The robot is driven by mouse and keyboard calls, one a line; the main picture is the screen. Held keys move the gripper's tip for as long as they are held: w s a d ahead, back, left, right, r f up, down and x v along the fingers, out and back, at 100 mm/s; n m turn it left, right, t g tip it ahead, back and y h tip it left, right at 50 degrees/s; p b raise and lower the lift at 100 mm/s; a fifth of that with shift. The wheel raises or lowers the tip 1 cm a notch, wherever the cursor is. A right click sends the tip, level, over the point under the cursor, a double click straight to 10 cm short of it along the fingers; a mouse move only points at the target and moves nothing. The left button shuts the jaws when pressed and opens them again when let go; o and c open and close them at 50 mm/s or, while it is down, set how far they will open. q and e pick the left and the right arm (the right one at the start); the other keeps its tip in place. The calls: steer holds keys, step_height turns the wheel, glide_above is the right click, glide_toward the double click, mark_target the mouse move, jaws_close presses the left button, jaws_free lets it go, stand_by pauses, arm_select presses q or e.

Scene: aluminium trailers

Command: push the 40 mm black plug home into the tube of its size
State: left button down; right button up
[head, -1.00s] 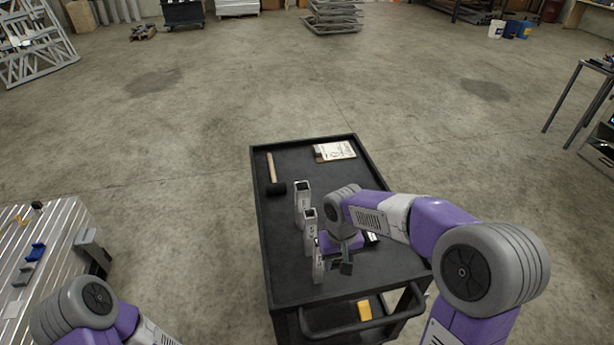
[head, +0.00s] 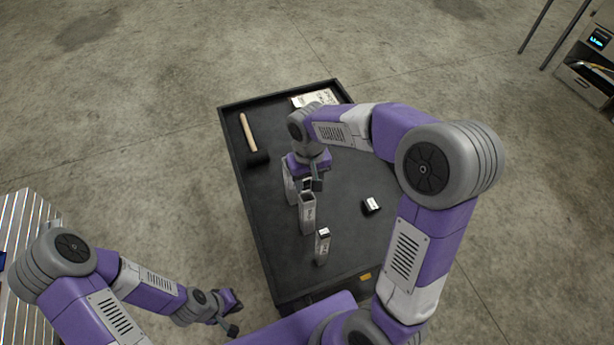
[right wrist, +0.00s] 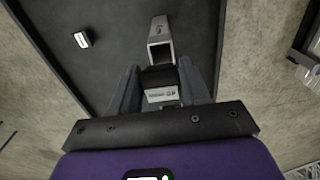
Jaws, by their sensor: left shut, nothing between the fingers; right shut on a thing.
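My right gripper (head: 314,182) is at the far end of the row of tubes on the black cart. In the right wrist view it is shut on a black plug (right wrist: 160,78) with a pale labelled face; its size mark is not readable. The far tube (head: 289,184) is partly hidden behind that gripper; I cannot tell whether the plug is in it. The middle tube (head: 307,218) stands upright with its mouth open. The near tube (head: 322,248) stands upright with a pale and dark top. My left gripper (head: 232,326) is shut and empty, left of the cart.
A loose black plug (head: 371,205) with a pale label lies on the cart (head: 345,240), right of the tubes. A mallet (head: 250,138) lies at the far left and a paper sheet (head: 312,98) at the back. A slatted bench (head: 22,225) stands at the left.

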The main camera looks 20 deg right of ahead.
steer(key=shift+f, duration=0.1)
steer(key=shift+f+b, duration=2.7)
steer(key=shift+f, duration=0.65)
steer(key=o, duration=1.1)
step_height(320, 180, up, 8)
steer(key=shift+f+p, duration=0.15)
steer(key=shift+p, duration=0.35)
